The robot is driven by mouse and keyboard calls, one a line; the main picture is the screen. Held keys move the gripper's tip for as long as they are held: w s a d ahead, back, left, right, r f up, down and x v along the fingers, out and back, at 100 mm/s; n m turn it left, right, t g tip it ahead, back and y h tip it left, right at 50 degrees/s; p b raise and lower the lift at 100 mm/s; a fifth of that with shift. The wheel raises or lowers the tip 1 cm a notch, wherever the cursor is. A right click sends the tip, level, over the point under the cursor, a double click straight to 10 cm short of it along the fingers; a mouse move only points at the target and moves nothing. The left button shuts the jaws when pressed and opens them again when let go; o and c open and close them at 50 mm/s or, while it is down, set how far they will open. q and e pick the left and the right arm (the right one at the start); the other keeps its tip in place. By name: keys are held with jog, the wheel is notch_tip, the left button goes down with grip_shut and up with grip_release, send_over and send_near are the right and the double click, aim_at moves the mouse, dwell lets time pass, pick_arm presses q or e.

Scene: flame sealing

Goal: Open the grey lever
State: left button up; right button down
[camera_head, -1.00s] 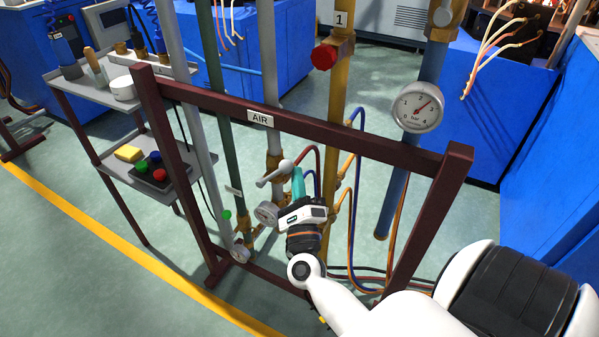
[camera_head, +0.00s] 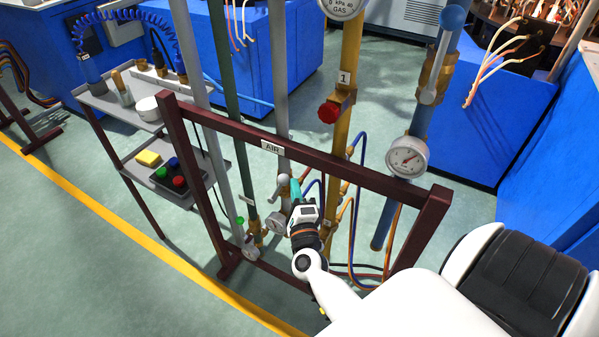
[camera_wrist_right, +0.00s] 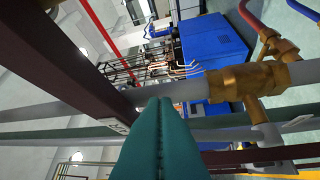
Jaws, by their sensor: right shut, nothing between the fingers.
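The grey lever (camera_head: 278,188) sits on the grey pipe (camera_head: 281,120) behind the frame's top bar in the head view. It slants down to the left. My right gripper (camera_head: 295,188) is just right of it, with its teal fingers shut and empty. I cannot tell whether they touch the lever. In the right wrist view, the shut fingers (camera_wrist_right: 160,105) point at the grey pipe (camera_wrist_right: 185,90). A brass valve (camera_wrist_right: 245,80) is right of them, with a pale lever-like part (camera_wrist_right: 268,133) below it. My left gripper is not in view.
A dark red frame (camera_head: 350,162) with an AIR label (camera_head: 272,147) stands around the pipes. A yellow pipe with a red knob (camera_head: 328,112) and a gauge (camera_head: 407,157) are to the right. A grey trolley (camera_head: 125,115) is at left. Hoses hang near my gripper.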

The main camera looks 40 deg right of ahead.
aim_at(280, 178)
jog(key=w+r+n+p, duration=0.1)
jog(key=p, duration=0.2)
jog(key=w+a+r+n+g+y+p, duration=0.1)
jog(key=p, duration=0.2)
jog(key=shift+w+r+p, duration=0.1)
jog(key=shift+r+p, duration=0.15)
jog(key=shift+p, duration=0.05)
jog(key=shift+w+a+f, duration=0.1)
jog(key=shift+w, duration=0.1)
jog(key=shift+w+a+f+g, duration=0.1)
jog(key=shift+w+a+g, duration=0.05)
jog(key=shift+w+g, duration=0.15)
jog(key=shift+w+a+p, duration=0.1)
jog(key=shift+w+p, duration=0.1)
jog(key=shift+p, duration=0.1)
jog(key=shift+w, duration=0.1)
jog(key=shift+a, duration=0.1)
